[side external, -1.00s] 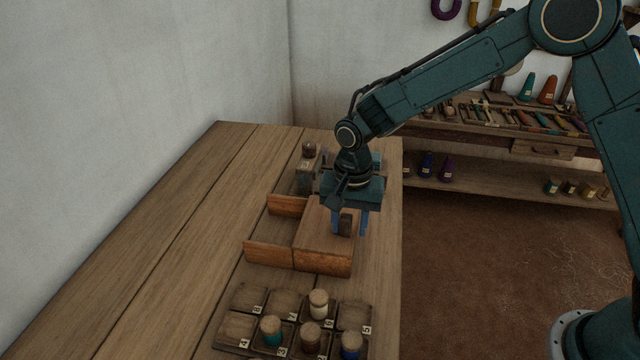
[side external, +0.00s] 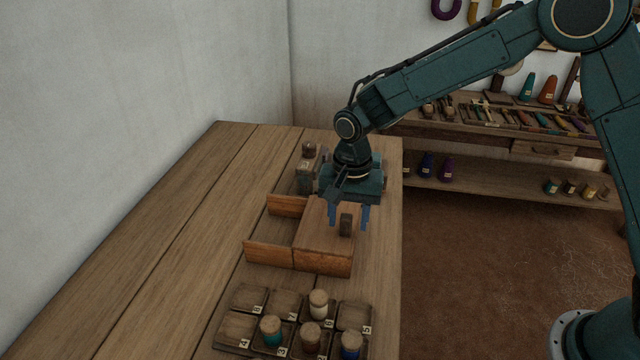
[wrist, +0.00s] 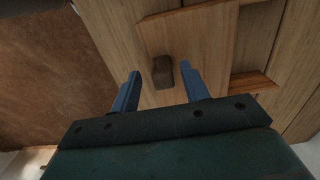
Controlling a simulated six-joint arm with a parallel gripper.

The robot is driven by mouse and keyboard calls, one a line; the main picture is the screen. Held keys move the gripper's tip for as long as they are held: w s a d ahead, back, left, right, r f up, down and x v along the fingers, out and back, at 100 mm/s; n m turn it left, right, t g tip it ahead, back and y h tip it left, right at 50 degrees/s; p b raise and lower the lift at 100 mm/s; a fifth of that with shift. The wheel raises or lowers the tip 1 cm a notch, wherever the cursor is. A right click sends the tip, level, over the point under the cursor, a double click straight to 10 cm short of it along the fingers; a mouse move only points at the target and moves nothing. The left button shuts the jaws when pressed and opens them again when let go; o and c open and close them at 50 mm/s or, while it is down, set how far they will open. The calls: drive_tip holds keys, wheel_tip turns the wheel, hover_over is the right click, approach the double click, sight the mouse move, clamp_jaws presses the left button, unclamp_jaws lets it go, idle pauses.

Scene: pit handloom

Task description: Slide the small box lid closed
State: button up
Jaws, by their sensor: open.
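The small wooden box (side external: 268,253) sits on the table, its left part uncovered between two orange-brown walls. The flat wooden lid (side external: 316,238) covers the right part; it also shows in the wrist view (wrist: 208,42). A dark block-shaped knob (side external: 346,228) stands on the lid near its right edge, and it shows in the wrist view (wrist: 163,72). My gripper (side external: 349,219) is open over the lid. Its blue fingers are on either side of the knob, with gaps visible in the wrist view.
A compartmented tray (side external: 238,328) with several wood-topped spools lies in front of the box. The table (side external: 160,250) is clear to the left. A shelf (side external: 500,181) with coloured cones and spools is beyond the right edge.

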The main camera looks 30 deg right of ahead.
drive_tip(key=shift+r, duration=2.5)
drive_tip(key=shift+d+r, duration=0.1)
drive_tip(key=shift+s+d+r, duration=0.1)
drive_tip(key=shift+s+r, duration=0.05)
drive_tip(key=shift+r, duration=0.1)
drive_tip(key=s+d+r+n+t, duration=0.3)
drive_tip(key=s+d+r+n, duration=0.1)
drive_tip(key=s+d+r, duration=0.7)
drive_tip(key=s+d+r+n+t, duration=0.1)
drive_tip(key=s+d+n, duration=0.1)
drive_tip(key=s, duration=0.6)
drive_tip(key=s+d+r+n+t, duration=0.1)
drive_tip(key=s+r+n, duration=0.1)
drive_tip(key=s, duration=0.5)
drive_tip(key=shift+s+d+n+t, duration=0.3)
drive_tip(key=shift+s+d+n, duration=0.05)
drive_tip(key=shift+n, duration=0.15)
